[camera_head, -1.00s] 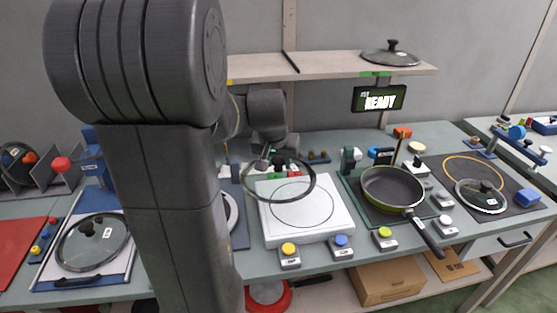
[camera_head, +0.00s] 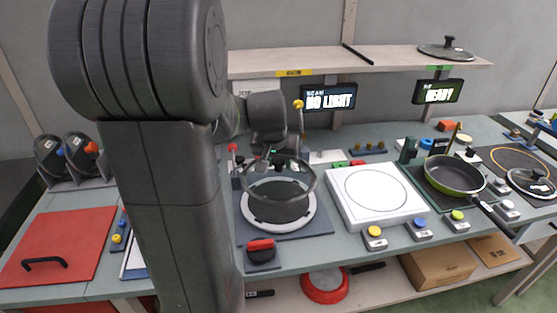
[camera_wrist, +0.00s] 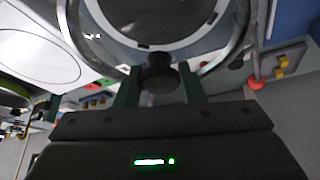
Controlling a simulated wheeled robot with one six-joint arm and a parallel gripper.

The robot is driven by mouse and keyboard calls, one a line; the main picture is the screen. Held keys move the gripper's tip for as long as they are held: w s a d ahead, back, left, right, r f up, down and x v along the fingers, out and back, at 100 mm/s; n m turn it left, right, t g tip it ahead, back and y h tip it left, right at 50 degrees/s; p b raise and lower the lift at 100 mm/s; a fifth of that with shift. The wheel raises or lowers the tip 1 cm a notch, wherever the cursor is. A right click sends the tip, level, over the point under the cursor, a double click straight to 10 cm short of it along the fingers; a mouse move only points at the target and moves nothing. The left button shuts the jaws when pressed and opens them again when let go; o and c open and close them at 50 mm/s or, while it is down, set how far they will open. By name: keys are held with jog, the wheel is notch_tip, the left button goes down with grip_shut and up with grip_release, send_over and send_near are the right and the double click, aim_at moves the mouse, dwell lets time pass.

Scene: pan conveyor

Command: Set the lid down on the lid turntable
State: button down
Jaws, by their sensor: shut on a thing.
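A round glass lid (camera_head: 306,169) hangs level from my gripper (camera_head: 277,159). In the wrist view the gripper (camera_wrist: 160,88) is shut on the lid's black knob (camera_wrist: 159,70), and the clear rim (camera_wrist: 243,30) curves beyond it. In the head view the lid appears over a round turntable (camera_head: 309,218) with a pale ring and a dark raised centre, which I take to be the lid turntable. It stands on a blue-grey mat. The dark centre shows through the glass. I cannot tell the exact gap between lid and turntable.
A red switch (camera_head: 261,246) sits in front of the turntable. A white plate (camera_head: 377,192) with a drawn circle is to its right, then a green-rimmed pan (camera_head: 454,176). A screen behind (camera_head: 329,98) reads "NO LIGHT". A shelf (camera_head: 370,60) overhangs the back.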

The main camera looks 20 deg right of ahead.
jog(key=shift+f+b, duration=2.65)
jog(key=shift+f, duration=0.95)
jog(key=shift+f+b, duration=0.55)
jog(key=c, duration=0.9)
grip_release()
jog(key=shift+o, duration=0.2)
jog(key=p+v, duration=0.1)
jog(key=v, duration=1.3)
jog(key=shift+f, duration=0.15)
jog(key=b+x, duration=0.1)
jog(key=x, duration=1.2)
jog(key=shift+w+d+f, duration=0.1)
jog(key=shift+d+f, duration=0.05)
jog(key=shift+f, duration=0.15)
jog(key=shift+r, duration=0.1)
